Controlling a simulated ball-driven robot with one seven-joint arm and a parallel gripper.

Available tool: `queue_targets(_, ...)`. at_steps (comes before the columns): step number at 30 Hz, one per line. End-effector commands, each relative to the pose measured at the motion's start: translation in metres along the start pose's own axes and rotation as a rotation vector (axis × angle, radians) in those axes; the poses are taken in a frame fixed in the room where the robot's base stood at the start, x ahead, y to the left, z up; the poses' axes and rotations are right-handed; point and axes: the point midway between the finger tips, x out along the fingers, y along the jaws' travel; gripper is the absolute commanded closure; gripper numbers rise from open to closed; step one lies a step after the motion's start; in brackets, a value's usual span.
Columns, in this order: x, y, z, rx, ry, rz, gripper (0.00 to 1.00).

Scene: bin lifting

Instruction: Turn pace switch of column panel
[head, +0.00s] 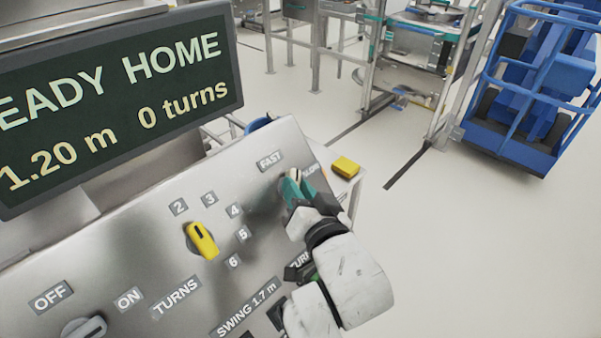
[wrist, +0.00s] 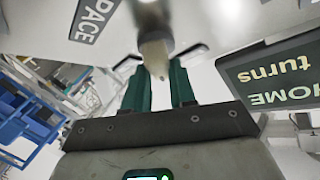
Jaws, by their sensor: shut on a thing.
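The column panel (head: 130,238) is a tilted brushed-metal plate with labels and knobs. The pace switch (wrist: 153,55) has a pale pointed lever on a grey round base, beside a "PACE" label (wrist: 94,20) in the wrist view. In the head view a "FAST" label (head: 270,160) lies just left of my gripper (head: 293,186), and another label to its right is partly hidden. The teal fingers are shut on the switch lever, one on each side. My gripper and wrist hide most of the switch in the head view.
A yellow knob (head: 202,241) with numbers around it sits left of my gripper. A grey OFF/ON knob (head: 84,328) is at lower left. The display (head: 120,90) above reads "READY HOME" and "0 turns". A yellow block (head: 346,166) lies beyond the panel's right edge.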

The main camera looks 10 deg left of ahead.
Motion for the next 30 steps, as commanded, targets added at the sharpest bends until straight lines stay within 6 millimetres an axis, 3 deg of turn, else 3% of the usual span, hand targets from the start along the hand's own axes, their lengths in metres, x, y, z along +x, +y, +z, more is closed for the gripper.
queue_targets(18, 0.0017, -0.0067, -0.0010, 0.442, -0.001, 0.370, 1.00)
queue_targets(30, 0.0027, -0.0078, -0.0018, 0.631, -0.003, 0.528, 1.00)
